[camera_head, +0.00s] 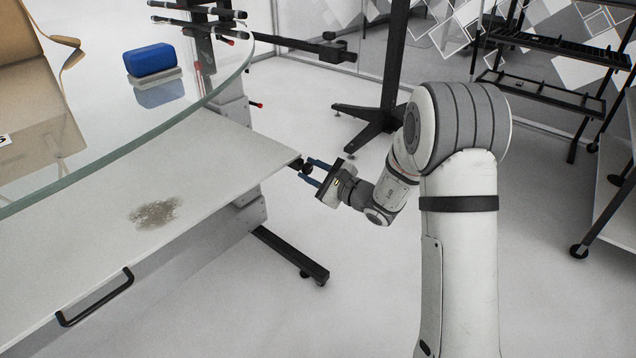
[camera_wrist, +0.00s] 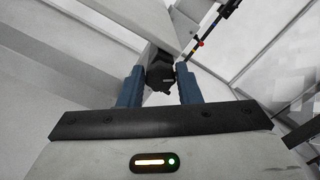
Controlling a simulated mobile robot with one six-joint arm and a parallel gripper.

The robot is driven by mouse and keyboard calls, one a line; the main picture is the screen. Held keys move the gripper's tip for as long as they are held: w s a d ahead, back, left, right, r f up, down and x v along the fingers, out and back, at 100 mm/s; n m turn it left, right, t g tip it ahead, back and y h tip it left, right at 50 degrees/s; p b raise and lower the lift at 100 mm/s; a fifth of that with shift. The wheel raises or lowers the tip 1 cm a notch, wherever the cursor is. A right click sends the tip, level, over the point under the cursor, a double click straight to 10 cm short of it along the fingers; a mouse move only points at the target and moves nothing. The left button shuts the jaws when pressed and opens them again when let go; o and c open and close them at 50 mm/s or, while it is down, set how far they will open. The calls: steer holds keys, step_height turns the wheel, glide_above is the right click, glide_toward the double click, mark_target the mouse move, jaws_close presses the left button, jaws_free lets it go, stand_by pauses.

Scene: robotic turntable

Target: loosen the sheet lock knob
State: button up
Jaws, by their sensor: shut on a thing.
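The sheet lock knob (camera_wrist: 160,76) is a small black knob at the edge of the white sheet (camera_wrist: 155,22) in the wrist view. In the head view the knob (camera_head: 307,169) sits at the right corner of the white tabletop sheet (camera_head: 215,150), partly hidden by the fingers. My gripper (camera_head: 312,173) reaches it from the right with its blue fingers. In the wrist view my gripper (camera_wrist: 159,84) has one blue finger on each side of the knob and is shut on it. The contact faces are hard to see.
A dark stain (camera_head: 155,213) marks the sheet. A black stand (camera_head: 385,100) and a rack (camera_head: 550,70) stand behind. Floor below my gripper is clear.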

steer(key=n+b, duration=0.4)
steer(key=shift+a+f+n, duration=0.1)
steer(key=shift+a+n, duration=0.1)
steer(key=shift+n, duration=0.2)
steer(key=n, duration=0.3)
steer(key=shift+s+b, duration=0.1)
steer(key=shift+b, duration=0.2)
steer(key=shift+n, duration=1.7)
steer(key=o, duration=0.9)
steer(key=shift+o, duration=0.2)
steer(key=shift+d, duration=0.15)
